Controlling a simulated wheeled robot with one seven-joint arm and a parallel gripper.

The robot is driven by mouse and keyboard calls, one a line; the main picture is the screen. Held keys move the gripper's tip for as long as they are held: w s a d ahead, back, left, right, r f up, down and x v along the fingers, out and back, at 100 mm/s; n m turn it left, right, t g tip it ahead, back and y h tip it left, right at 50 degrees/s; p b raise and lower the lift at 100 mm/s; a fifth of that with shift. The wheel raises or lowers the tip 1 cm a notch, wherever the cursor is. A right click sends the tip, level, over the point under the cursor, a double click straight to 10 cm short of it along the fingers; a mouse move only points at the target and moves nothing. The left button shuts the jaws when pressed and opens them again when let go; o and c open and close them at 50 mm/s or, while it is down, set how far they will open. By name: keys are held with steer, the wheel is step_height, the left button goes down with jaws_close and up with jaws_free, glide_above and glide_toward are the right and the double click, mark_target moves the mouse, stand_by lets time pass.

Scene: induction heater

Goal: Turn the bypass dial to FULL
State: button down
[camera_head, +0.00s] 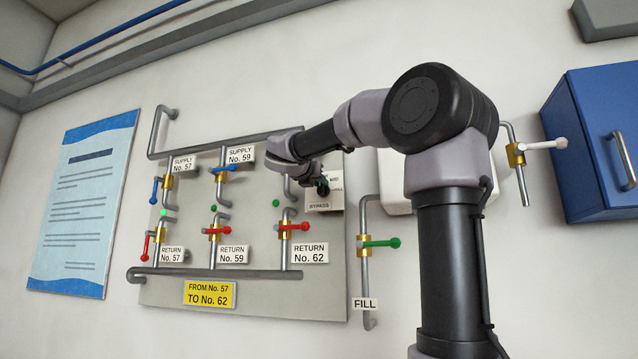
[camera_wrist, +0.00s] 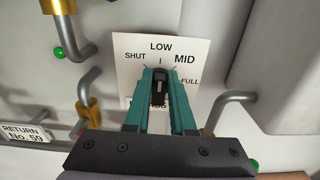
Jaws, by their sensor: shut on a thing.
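The bypass dial's white plate (camera_wrist: 130,50) shows in the wrist view with the labels SHUT, LOW, MID and FULL in an arc from left to right. My gripper (camera_wrist: 160,76) is shut on the black dial knob (camera_wrist: 160,91), one teal finger on each side. The knob lies roughly upright in the picture, in line with the tick under LOW; which end is its pointer is hard to tell. The fingers cover part of the BYPASS lettering. In the head view the plate (camera_head: 318,205) is partly hidden behind my gripper (camera_head: 322,186).
Pipes with red-handled (camera_head: 295,227) and blue-handled (camera_head: 224,169) valves stand left of the dial. A green-handled FILL valve (camera_head: 381,243) is at its lower right. A pipe bend (camera_wrist: 232,100) lies close right of the plate. A blue cabinet (camera_head: 590,140) hangs far right.

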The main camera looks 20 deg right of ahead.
steer(key=m, duration=0.4)
steer(key=f+m, duration=0.1)
steer(key=m, duration=0.4)
steer(key=s+d+m, duration=0.1)
steer(key=m, duration=0.4)
steer(key=shift+s+d+f, duration=0.1)
steer(key=shift+f, duration=0.05)
steer(key=shift+f+m, duration=0.15)
steer(key=shift+m, duration=0.8)
steer(key=shift+f+m, duration=0.1)
steer(key=shift+m, duration=0.85)
steer(key=c, duration=0.8)
jaws_free()
steer(key=shift+o, duration=0.2)
steer(key=shift+s, duration=0.1)
